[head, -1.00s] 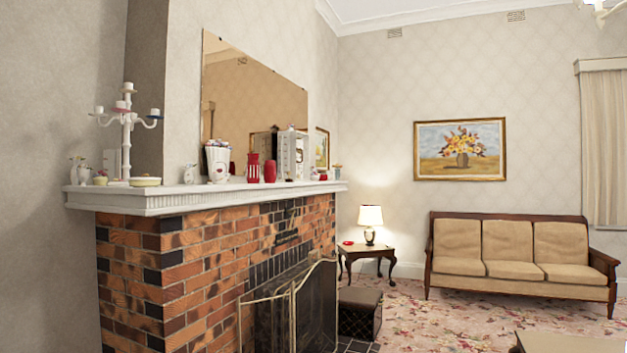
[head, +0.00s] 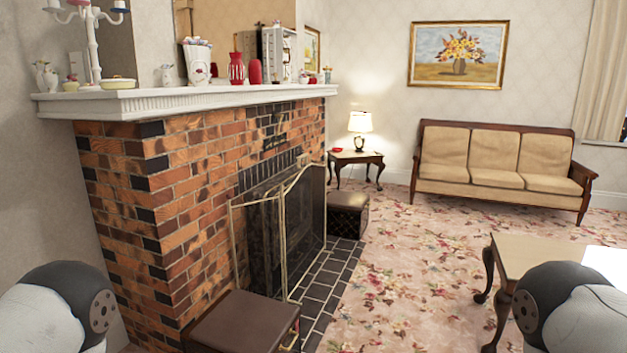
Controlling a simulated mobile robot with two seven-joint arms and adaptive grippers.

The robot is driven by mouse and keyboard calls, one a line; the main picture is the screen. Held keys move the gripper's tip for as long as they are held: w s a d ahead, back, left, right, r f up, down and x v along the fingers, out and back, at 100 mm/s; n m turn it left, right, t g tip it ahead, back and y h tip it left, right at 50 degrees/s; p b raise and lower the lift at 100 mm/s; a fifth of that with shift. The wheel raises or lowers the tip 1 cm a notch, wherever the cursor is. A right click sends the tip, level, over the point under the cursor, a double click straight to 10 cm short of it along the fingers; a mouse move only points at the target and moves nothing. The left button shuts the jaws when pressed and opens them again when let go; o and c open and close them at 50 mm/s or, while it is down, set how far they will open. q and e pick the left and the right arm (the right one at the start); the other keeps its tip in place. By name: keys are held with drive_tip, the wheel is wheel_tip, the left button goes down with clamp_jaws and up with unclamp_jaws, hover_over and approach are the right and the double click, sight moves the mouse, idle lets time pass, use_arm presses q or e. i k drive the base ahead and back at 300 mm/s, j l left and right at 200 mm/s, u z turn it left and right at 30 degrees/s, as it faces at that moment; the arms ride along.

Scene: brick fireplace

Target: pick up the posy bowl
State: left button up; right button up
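I cannot tell for sure which thing is the posy bowl. Several small ornaments stand on the white mantel shelf (head: 190,101) in the head view. A low, round, cream-yellow dish (head: 118,84) sits at its left part, beside a small yellowish pot (head: 71,85). A small piece with a coloured top (head: 327,76) stands at the far right end. Neither of my grippers is in view; only rounded parts of my own arms show at the bottom left and bottom right corners.
The brick fireplace (head: 160,200) has a folding screen (head: 290,225) in front. A brown box (head: 240,322) stands on the near hearth, a dark stool (head: 347,213) beyond. A wooden table (head: 520,258) stands at right. Carpet between is open.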

sight(303, 80)
drive_tip(key=i+l+z, duration=0.3)
drive_tip(key=i, duration=0.75)
drive_tip(key=i+z, duration=0.35)
drive_tip(key=i, duration=1.9)
drive_tip(key=i+l+u, duration=0.1)
drive_tip(key=i, duration=1.15)
drive_tip(key=i+l+u, duration=0.15)
drive_tip(key=i+u, duration=0.35)
drive_tip(key=i+l+u, duration=0.35)
drive_tip(key=i+u, duration=0.15)
drive_tip(key=i+l+u, duration=0.5)
drive_tip(key=k, duration=0.1)
